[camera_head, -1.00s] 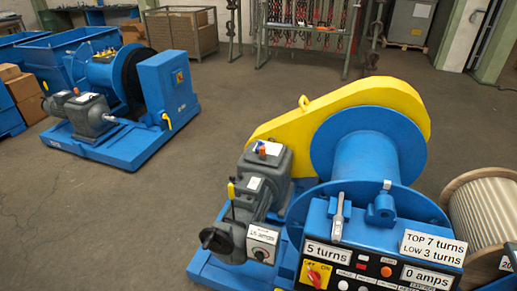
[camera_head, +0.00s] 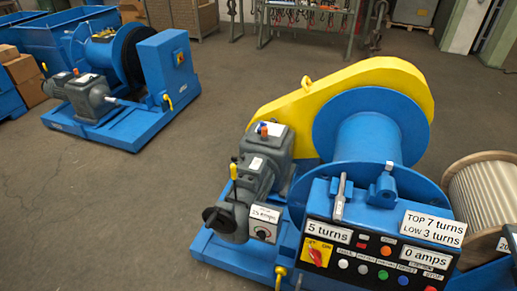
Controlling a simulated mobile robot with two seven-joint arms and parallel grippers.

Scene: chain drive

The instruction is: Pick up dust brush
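I cannot make out a dust brush for certain. The near blue winch (camera_head: 360,150) has a yellow chain cover (camera_head: 370,85) and a grey gearbox (camera_head: 265,150). A small orange and white item (camera_head: 264,131) sits on top of the gearbox, too small to identify. A yellow-tipped upright piece (camera_head: 233,172) stands beside the gearbox. A grey upright handle (camera_head: 341,197) stands at the control panel (camera_head: 375,250). Neither of my grippers is in view.
A second blue winch (camera_head: 130,95) stands at the back left near blue bins (camera_head: 50,40) and cardboard boxes (camera_head: 25,78). A reel (camera_head: 485,205) is at the right edge. A rack (camera_head: 310,20) stands at the back. The floor (camera_head: 100,210) at left is clear.

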